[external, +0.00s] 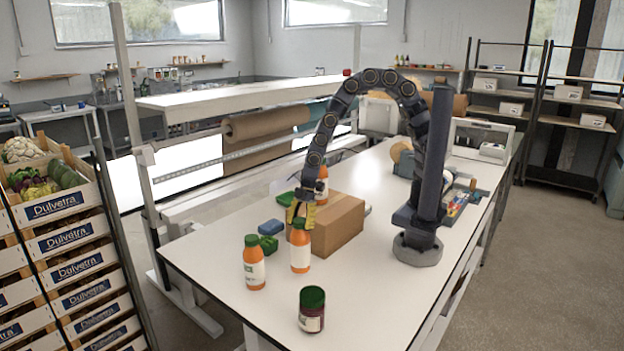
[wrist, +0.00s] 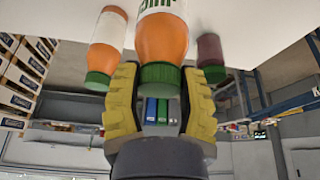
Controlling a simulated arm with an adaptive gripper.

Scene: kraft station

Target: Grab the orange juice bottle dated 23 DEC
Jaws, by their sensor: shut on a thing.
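My gripper (external: 299,212) has yellow fingers and points down over the table. It is shut on an orange juice bottle (external: 300,257) with a green cap and white label. In the wrist view the fingers (wrist: 165,100) stand on both sides of that bottle's cap, and its orange body (wrist: 163,40) extends upward in the picture. A second juice bottle (external: 254,270) stands to the left; it also shows in the wrist view (wrist: 106,40). A third bottle (external: 322,188) is partly hidden behind my gripper and the box. No date is readable on any label.
A cardboard box (external: 339,225) stands right behind the held bottle. A dark jar with a green lid (external: 311,311) stands at the front. Blue (external: 271,227) and green (external: 268,244) small items lie to the left. The table's front right is clear.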

